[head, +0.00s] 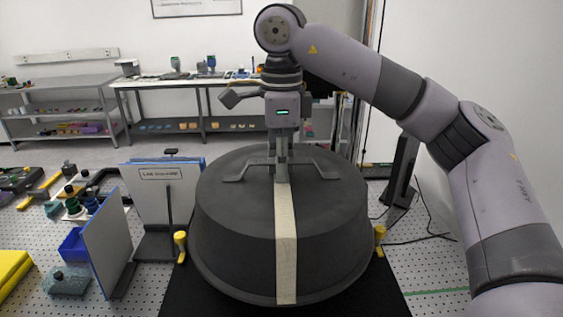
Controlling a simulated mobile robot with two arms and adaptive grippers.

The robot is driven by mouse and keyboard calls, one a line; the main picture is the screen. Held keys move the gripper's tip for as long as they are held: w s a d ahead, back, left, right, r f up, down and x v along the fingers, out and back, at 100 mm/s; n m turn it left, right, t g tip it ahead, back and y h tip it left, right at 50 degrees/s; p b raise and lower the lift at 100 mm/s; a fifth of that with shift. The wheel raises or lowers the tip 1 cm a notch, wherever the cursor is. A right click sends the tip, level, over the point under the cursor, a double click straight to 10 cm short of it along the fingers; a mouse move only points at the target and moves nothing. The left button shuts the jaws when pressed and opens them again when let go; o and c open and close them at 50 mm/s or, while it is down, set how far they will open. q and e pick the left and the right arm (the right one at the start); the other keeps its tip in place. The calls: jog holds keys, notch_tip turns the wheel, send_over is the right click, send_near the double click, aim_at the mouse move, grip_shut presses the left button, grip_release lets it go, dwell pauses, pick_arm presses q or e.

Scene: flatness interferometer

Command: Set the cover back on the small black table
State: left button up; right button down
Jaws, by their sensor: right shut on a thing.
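The cover (230,220) is a large dark grey round dome with a pale strip (286,245) down its front and a flat handle (240,172) on top. My right gripper (281,170) comes down from above and is shut on the handle at the middle of the top. The cover is upright over a black surface (185,300), which looks like the small black table. I cannot tell whether its lower rim touches that surface. What lies under the cover is hidden. My left gripper is not in view.
Yellow-topped posts stand close by the cover at left (180,245) and right (380,238). White-faced panels (160,200) stand at its left on the perforated table (440,270). A dark upright screen (400,170) with cables is at right. Benches (205,82) line the back wall.

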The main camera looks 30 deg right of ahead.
dwell(0.5)
jog(key=shift+f+b, duration=2.05)
jog(key=shift+f, duration=0.75)
jog(key=shift+f+b, duration=0.65)
jog(key=shift+f, duration=0.15)
jog(key=shift+f+b, duration=0.35)
jog(key=shift+f, duration=0.15)
jog(key=c, duration=1.4)
grip_release()
notch_tip(320, 180, up, 12)
